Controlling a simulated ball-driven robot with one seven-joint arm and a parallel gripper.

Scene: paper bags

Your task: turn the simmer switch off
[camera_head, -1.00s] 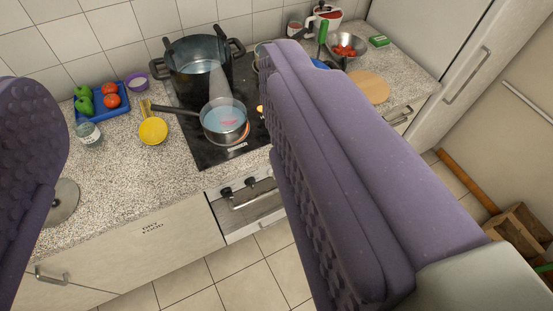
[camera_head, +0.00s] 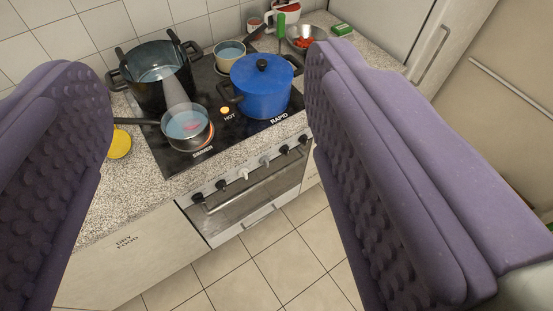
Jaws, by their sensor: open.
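My gripper (camera_head: 208,78) is open and empty, its two purple studded fingers wide apart at the left and right of the view. Between them is the stove, with a row of several knobs (camera_head: 243,174) on its front panel, some black and some pale. Which knob is the simmer switch I cannot tell; no knob labels are readable. The word SIMMER is on the black cooktop (camera_head: 230,138) in front of a small saucepan (camera_head: 186,124) of clear liquid with something pink in it. An orange-red glow shows at the saucepan's right edge. No finger touches a knob.
A blue lidded pot (camera_head: 262,88) stands by the RAPID label, near a lit HOT light (camera_head: 225,110). A large dark pot (camera_head: 152,78) and a small pale pan (camera_head: 232,52) stand behind. An oven handle (camera_head: 255,182) runs below the knobs. The tiled floor (camera_head: 250,275) in front is clear.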

